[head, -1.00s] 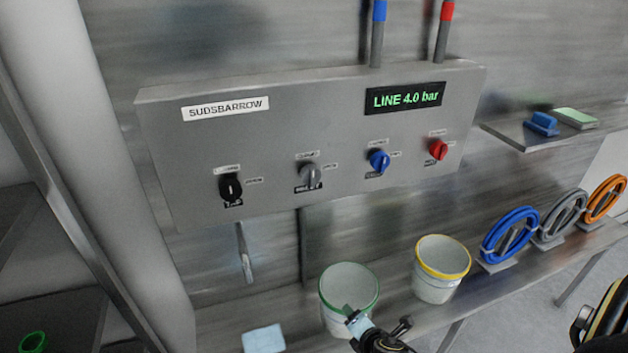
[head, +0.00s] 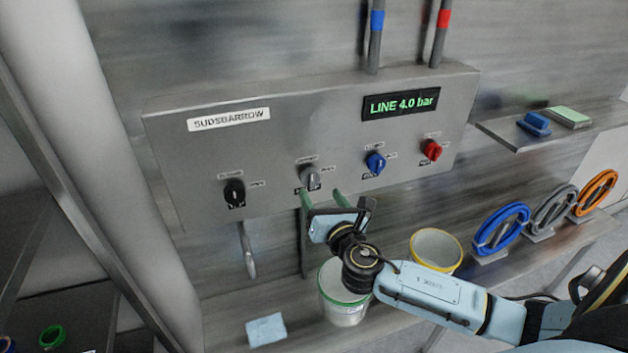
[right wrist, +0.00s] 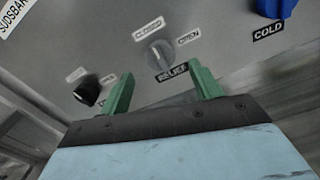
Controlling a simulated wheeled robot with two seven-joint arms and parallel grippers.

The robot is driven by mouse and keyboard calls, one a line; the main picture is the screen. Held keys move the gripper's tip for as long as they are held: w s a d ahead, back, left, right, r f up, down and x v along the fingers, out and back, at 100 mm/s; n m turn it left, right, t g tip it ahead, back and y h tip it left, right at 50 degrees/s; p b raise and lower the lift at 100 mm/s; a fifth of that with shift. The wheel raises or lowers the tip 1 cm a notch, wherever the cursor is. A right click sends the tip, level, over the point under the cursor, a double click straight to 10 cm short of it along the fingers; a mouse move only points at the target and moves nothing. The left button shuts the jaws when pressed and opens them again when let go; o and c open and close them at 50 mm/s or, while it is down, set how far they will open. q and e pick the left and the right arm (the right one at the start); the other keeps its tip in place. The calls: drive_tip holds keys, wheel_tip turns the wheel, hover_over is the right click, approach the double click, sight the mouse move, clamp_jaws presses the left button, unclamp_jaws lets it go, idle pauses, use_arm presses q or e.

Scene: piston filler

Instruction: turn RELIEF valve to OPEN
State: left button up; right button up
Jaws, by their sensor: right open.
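The RELIEF valve is a grey knob (head: 311,178) on the front of the grey panel (head: 215,155), second from the left. In the right wrist view the knob (right wrist: 161,55) has its RELIEF label below it, an OPEN label to its right and another small label above it. Its ridge looks upright in the head view, towards the label above or the one below. My right gripper (head: 322,198) is open, its green fingers pointing at the panel just below the knob. In the right wrist view the fingers (right wrist: 163,88) stand wide apart, with nothing between them. My left gripper is out of view.
A black knob (head: 234,192) is left of the valve; blue (head: 375,163) and red (head: 431,150) knobs are to its right. A display (head: 403,101) reads LINE 4.0 bar. Green-rimmed (head: 342,305) and yellow-rimmed (head: 436,248) buckets stand below, partly behind my right arm.

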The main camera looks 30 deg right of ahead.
sight(312, 179)
drive_tip(key=x, duration=0.6)
drive_tip(key=c, duration=1)
